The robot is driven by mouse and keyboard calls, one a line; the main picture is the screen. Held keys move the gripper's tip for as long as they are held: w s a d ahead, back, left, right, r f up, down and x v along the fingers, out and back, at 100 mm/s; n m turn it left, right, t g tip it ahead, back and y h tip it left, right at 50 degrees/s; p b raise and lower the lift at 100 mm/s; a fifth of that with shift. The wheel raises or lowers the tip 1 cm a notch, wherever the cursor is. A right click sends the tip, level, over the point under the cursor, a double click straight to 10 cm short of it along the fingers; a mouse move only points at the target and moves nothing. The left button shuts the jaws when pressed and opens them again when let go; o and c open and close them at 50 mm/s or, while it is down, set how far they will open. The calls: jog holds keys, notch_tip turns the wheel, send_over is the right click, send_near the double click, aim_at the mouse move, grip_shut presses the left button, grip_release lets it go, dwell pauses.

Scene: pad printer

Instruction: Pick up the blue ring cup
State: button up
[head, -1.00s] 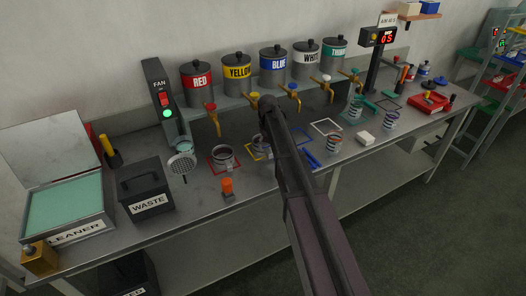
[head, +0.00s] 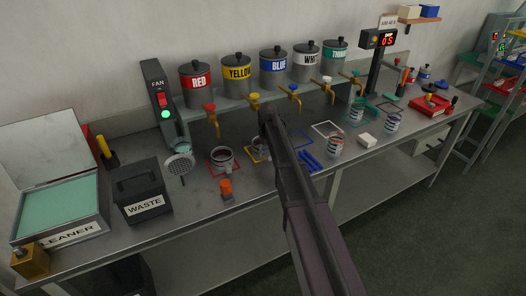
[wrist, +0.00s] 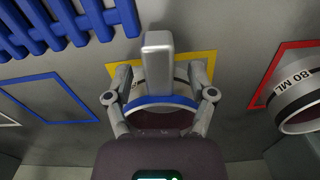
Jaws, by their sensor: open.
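The blue ring cup (wrist: 162,102) shows its blue rim in the wrist view and stands by the yellow outline on the bench. In the head view, a cup at the yellow outline (head: 258,150) is partly hidden behind my arm. My gripper (wrist: 160,82) is open, with one finger on each side of the cup. I cannot tell whether the fingers touch it. A grey upright bar (wrist: 157,55) covers part of the cup in the wrist view; I cannot tell what it belongs to.
A cup marked 80 ML (wrist: 298,102) stands in the red outline close on the right in the wrist view. A blue slatted rack (wrist: 60,22) lies at upper left. Paint pots with taps (head: 274,68) line the back. An orange-topped item (head: 227,188) stands near the front edge.

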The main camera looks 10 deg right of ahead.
aim_at(267, 151)
grip_shut()
jog(key=shift+r, duration=0.15)
dwell(0.4)
notch_tip(267, 151, up, 3)
jog(key=p, duration=0.3)
jog(key=s+a, duration=0.2)
jog(key=s, duration=0.3)
jog(key=s+a+r+p, duration=0.1)
jog(key=s+a, duration=0.1)
jog(key=s, duration=0.3)
jog(key=s+a+p, duration=0.1)
jog(key=s+a, duration=0.1)
jog(key=s, duration=0.2)
jog(key=shift+s+r, duration=0.35)
jog(key=shift+s, duration=0.05)
